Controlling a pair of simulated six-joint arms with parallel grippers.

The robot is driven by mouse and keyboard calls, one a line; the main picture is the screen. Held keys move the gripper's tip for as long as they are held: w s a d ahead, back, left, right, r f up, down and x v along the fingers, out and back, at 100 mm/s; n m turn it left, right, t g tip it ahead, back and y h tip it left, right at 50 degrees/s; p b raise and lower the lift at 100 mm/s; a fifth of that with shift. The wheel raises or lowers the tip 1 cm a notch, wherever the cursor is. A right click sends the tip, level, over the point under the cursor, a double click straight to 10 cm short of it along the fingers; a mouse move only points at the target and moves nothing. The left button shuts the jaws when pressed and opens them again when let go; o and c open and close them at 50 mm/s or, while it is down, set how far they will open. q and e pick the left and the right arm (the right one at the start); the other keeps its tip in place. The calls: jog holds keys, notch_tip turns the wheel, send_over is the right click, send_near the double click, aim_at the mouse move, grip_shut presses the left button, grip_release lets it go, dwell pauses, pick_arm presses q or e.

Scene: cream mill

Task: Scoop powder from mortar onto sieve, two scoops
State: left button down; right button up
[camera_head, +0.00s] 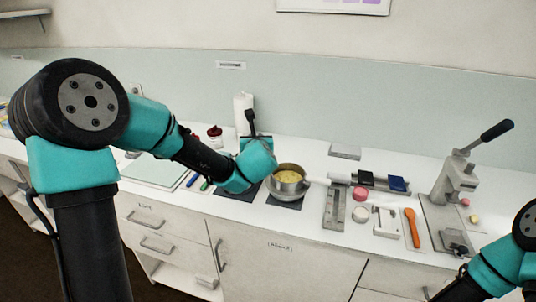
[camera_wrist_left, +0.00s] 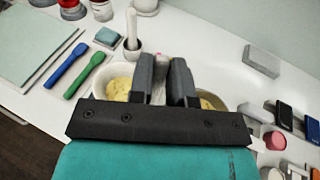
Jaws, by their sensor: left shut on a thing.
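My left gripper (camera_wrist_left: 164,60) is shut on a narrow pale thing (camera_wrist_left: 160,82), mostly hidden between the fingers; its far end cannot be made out. A pale bowl with yellow powder (camera_wrist_left: 118,88) is just left of the fingers and looks like the mortar. A second vessel with yellow powder (camera_wrist_left: 207,103), perhaps the sieve, is partly hidden behind the right finger. In the head view a metal round vessel (camera_head: 288,191) holds yellow powder, with a pale handle to its right. My left wrist is just left of it and hides the mortar there.
A blue spatula (camera_wrist_left: 66,66) and a green one (camera_wrist_left: 88,74) lie left. A small white mortar with a pestle (camera_wrist_left: 131,32) stands behind. A paper roll (camera_head: 240,112) stands behind the wrist.

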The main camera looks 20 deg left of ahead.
pick_arm(q)
jog(key=w+a+r+n+g+y, duration=0.1)
jog(key=a+r+n+y, duration=0.1)
jog(key=a+n+y, duration=0.3)
jog(key=shift+w+a+y, duration=0.4)
jog(key=shift+a+y, duration=0.75)
jog(key=shift+y, duration=0.05)
jog(key=shift+f+g, duration=0.2)
jog(key=shift+g, duration=0.1)
notch_tip(320, 180, down, 10)
dwell(0.5)
jog(key=shift+r, duration=0.15)
notch_tip(320, 180, up, 9)
jog(key=shift+f, duration=0.2)
dwell(1.3)
dwell(0.3)
